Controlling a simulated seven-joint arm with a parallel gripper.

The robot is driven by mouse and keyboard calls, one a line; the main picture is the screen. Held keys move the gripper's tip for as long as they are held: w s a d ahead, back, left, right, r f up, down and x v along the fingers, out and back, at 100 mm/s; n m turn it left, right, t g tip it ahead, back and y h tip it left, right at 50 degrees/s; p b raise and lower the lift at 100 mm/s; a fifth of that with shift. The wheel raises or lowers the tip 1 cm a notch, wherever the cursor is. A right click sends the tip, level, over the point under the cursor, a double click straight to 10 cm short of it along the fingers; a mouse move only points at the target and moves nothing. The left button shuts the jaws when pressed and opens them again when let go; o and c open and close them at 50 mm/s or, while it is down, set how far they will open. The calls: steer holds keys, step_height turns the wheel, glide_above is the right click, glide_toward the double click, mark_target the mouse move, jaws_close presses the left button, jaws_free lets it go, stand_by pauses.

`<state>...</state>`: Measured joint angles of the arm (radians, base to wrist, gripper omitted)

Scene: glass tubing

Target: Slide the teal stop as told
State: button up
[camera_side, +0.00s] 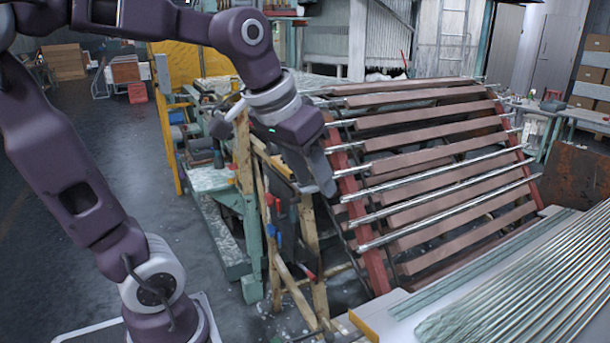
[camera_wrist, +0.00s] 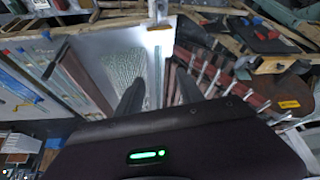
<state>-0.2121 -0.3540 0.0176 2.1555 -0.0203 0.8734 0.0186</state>
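My gripper (camera_side: 318,182) hangs in the air in the side view, at the left edge of the slatted rack and above wooden posts. In the wrist view its two dark fingers (camera_wrist: 158,92) stand apart, with nothing visible between them. I cannot pick out a teal stop for certain in either view. Long glass tubes (camera_side: 525,295) lie side by side on a white table (camera_side: 408,322) at the lower right. Tubes (camera_wrist: 125,70) and the pale table also show beyond the fingers in the wrist view.
A sloping rack with brown slats (camera_side: 440,138), red rails and metal rods stands right of my gripper. Wooden posts (camera_side: 308,235) and a green-legged bench (camera_side: 252,220) stand below and left. A yellow strip (camera_side: 372,328) edges the white table. Open floor lies at left.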

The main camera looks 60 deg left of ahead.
steer(key=w+a+f+n+g+y, duration=0.1)
steer(key=w+a+f+n, duration=0.15)
steer(key=w+a, duration=0.7)
steer(key=w+a+f+n+g+y, duration=0.1)
steer(key=w+a+f+n, duration=0.15)
steer(key=w+a, duration=0.7)
steer(key=shift+n, duration=0.7)
steer(key=a+f, duration=0.4)
steer(key=a, duration=0.2)
steer(key=a+f, duration=0.5)
steer(key=a, duration=0.2)
steer(key=s+a+f, duration=0.1)
steer(key=a+f, duration=0.3)
steer(key=a, duration=0.2)
steer(key=shift+a+f, duration=0.15)
steer(key=shift+f, duration=0.1)
steer(key=shift+w+a+f, duration=0.1)
steer(key=shift+f, duration=0.25)
steer(key=shift+c, duration=0.2)
jaws_close()
